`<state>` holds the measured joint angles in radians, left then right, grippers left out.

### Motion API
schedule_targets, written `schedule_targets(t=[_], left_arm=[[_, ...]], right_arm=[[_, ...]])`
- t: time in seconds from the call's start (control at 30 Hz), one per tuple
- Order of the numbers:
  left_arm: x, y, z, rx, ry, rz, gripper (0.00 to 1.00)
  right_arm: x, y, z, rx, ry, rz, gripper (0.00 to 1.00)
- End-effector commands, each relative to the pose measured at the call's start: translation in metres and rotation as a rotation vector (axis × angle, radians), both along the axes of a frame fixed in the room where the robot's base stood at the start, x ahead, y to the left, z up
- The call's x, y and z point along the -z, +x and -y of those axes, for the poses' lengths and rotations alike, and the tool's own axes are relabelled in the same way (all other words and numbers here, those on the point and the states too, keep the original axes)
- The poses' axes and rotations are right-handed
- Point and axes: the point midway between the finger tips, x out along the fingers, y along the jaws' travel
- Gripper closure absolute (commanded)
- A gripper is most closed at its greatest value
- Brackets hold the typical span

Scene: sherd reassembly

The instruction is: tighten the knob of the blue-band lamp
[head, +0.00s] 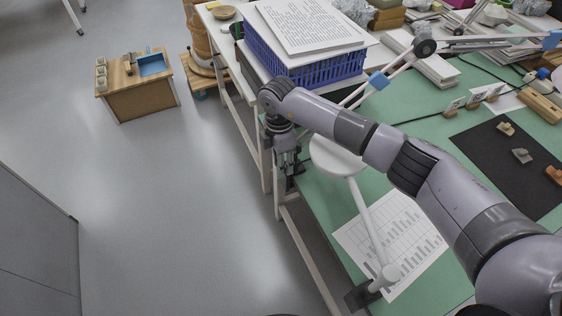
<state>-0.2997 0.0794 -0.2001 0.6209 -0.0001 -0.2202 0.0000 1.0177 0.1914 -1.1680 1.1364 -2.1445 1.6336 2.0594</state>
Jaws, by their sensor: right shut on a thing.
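The blue-band lamp has a pale jointed arm with a blue band (378,81). The arm rises from behind my right arm to a dark elbow joint and then runs off to the right. Its dark clamp (296,172) is at the table's left edge, partly hidden by my gripper. My right gripper (286,166) points down there, just outside the edge. It is shut on the knob at the clamp; the fingers hide the knob itself. My left gripper is out of view.
A white lamp (368,215) without a visible blue band stands close on the right, clamped at the near edge. A blue crate (318,72) with papers is behind. A black mat (500,190) holds sherds.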

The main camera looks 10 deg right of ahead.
Motion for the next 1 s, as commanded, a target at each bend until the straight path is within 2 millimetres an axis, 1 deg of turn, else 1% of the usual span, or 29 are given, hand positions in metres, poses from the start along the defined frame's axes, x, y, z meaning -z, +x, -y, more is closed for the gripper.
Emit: schedule_targets(t=[0.03,0.23,0.37,0.6,0.93,0.97,1.0], left_arm=[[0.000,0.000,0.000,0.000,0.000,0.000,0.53],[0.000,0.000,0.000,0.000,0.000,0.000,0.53],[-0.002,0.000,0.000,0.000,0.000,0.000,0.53],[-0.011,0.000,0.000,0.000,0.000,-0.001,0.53],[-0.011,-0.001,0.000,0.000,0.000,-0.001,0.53],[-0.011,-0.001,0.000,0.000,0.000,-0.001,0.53],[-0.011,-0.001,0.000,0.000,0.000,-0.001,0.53]], right_arm=[[0.000,0.000,0.000,0.000,0.001,0.002,0.87],[-0.001,0.001,0.000,0.000,0.001,0.002,1.00],[-0.001,0.000,0.000,-0.001,0.005,0.017,1.00],[-0.002,-0.001,0.001,-0.001,0.033,0.109,1.00],[-0.001,-0.001,0.000,-0.001,0.040,0.121,1.00],[-0.001,-0.001,0.000,-0.001,0.040,0.121,0.72],[-0.001,-0.001,0.000,-0.001,0.040,0.121,0.69]])
